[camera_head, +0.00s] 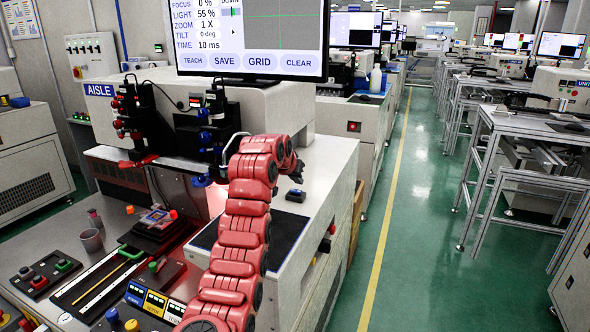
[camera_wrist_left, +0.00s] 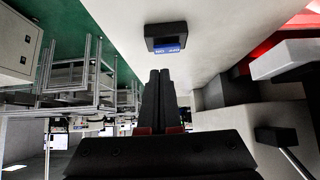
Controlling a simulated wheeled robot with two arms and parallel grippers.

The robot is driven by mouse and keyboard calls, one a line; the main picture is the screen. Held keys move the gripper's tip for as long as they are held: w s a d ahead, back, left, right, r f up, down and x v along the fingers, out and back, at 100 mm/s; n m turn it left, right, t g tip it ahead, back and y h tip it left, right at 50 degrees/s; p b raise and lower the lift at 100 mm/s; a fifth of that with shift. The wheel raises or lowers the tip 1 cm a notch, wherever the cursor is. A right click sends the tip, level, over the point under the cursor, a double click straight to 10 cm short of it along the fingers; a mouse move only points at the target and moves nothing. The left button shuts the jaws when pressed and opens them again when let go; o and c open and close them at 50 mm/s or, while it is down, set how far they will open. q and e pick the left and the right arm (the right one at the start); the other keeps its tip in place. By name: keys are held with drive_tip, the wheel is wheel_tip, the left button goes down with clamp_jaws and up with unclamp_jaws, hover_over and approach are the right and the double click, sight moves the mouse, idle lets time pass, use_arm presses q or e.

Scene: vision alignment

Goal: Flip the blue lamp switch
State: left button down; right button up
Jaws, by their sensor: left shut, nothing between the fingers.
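The blue lamp switch (camera_head: 296,195) is a small dark box with a blue top on the pale surface of the machine, right of my red left arm. In the left wrist view the switch (camera_wrist_left: 165,38) appears as a black-framed housing with a blue face and small white lettering. My left gripper (camera_head: 297,174) is just behind the switch, partly hidden by its own arm. In the left wrist view the black fingers (camera_wrist_left: 159,80) are together and empty, pointing toward the switch with a visible gap. I cannot tell the switch's position. My right gripper is not in view.
A monitor (camera_head: 250,40) stands above the machine labelled AISLE. A black mat (camera_head: 282,232) lies partly under my arm. A cup (camera_head: 91,240), coloured buttons and a small fixture (camera_head: 157,222) are at the left. The green aisle floor (camera_head: 420,230) is clear.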

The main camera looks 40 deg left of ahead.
use_arm(q)
drive_tip(key=shift+f, duration=1.05)
